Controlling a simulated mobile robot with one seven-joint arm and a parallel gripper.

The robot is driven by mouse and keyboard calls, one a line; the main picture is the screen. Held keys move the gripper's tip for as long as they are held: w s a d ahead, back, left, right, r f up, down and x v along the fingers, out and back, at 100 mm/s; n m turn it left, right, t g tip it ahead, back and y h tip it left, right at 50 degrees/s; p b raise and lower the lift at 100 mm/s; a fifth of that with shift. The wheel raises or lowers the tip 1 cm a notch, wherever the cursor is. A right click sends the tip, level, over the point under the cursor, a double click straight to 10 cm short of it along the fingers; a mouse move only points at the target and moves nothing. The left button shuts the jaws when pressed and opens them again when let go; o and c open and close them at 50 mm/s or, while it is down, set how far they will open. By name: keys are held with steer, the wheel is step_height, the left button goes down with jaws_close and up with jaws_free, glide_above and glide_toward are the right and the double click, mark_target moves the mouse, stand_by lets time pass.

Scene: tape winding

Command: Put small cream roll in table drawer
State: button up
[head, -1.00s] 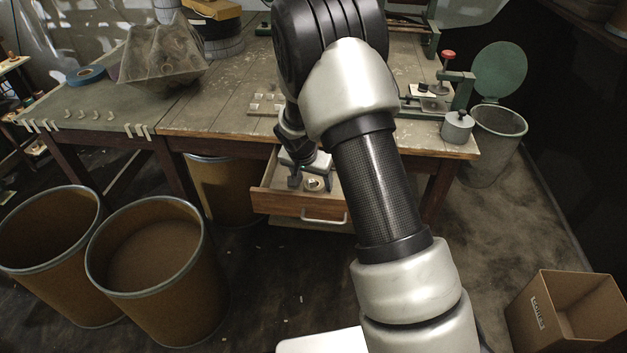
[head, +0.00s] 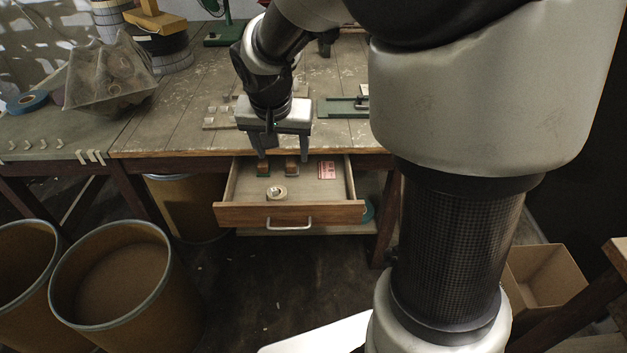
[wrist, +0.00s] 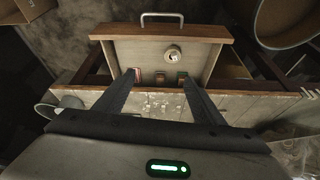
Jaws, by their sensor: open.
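The small cream roll (head: 277,193) lies flat in the open table drawer (head: 338,212), near its front panel and left of the middle. In the wrist view the roll (wrist: 172,53) sits near the drawer front (wrist: 200,33), beyond my fingertips. My gripper (head: 275,155) is open and empty, above the back part of the drawer by the table edge. In the wrist view its two fingers (wrist: 157,75) stand wide apart with the roll clear of both.
Two small brown-and-green blocks (head: 291,167) and a red-and-white card (head: 326,170) lie at the drawer's back. Open drums (head: 112,275) stand at lower left. The worn wooden table (head: 190,125) carries a grey crumpled tray (head: 108,75) and a blue tape roll (head: 27,101).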

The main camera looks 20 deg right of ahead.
steer(key=s+r+n, duration=0.2)
steer(key=s+r, duration=0.2)
steer(key=s, duration=0.6)
steer(key=s+r+n+t+y, duration=0.1)
steer(key=s+r+n, duration=0.2)
steer(key=s, duration=0.8)
step_height(320, 180, up, 2)
steer(key=shift+s+d+r+y, duration=0.15)
steer(key=shift+s+d+y, duration=0.15)
steer(key=shift+d, duration=0.1)
